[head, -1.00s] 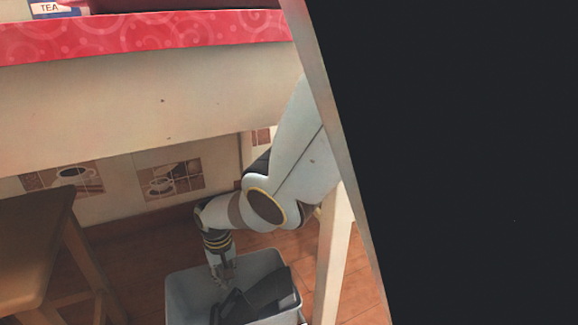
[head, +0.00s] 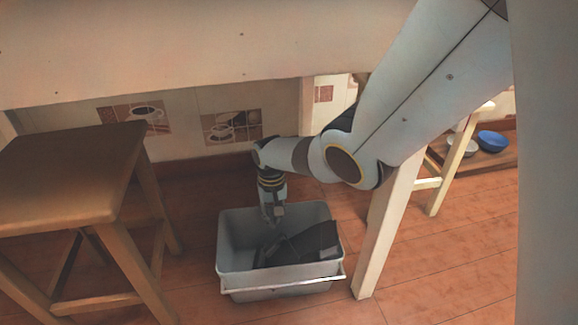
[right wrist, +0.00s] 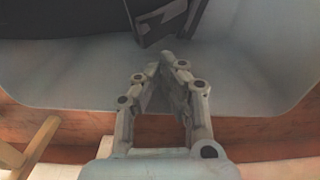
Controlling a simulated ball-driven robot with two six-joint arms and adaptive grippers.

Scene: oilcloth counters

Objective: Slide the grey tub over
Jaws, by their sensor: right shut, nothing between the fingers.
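The grey tub (head: 232,258) stands on the tiled floor under the counter, with dark flat things (head: 305,243) inside and a pale bar along its front. My right gripper (head: 272,220) points down at the tub's back part, shut and empty. In the right wrist view the closed fingertips (right wrist: 166,56) show against the tub's pale inner side (right wrist: 222,60); I cannot tell whether they touch it. My left gripper is not in view.
A wooden stool (head: 75,175) stands left of the tub. A table leg (head: 388,228) stands close on the tub's right. A blue bowl (head: 492,141) sits on a low board at the right. Floor in front of the tub is clear.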

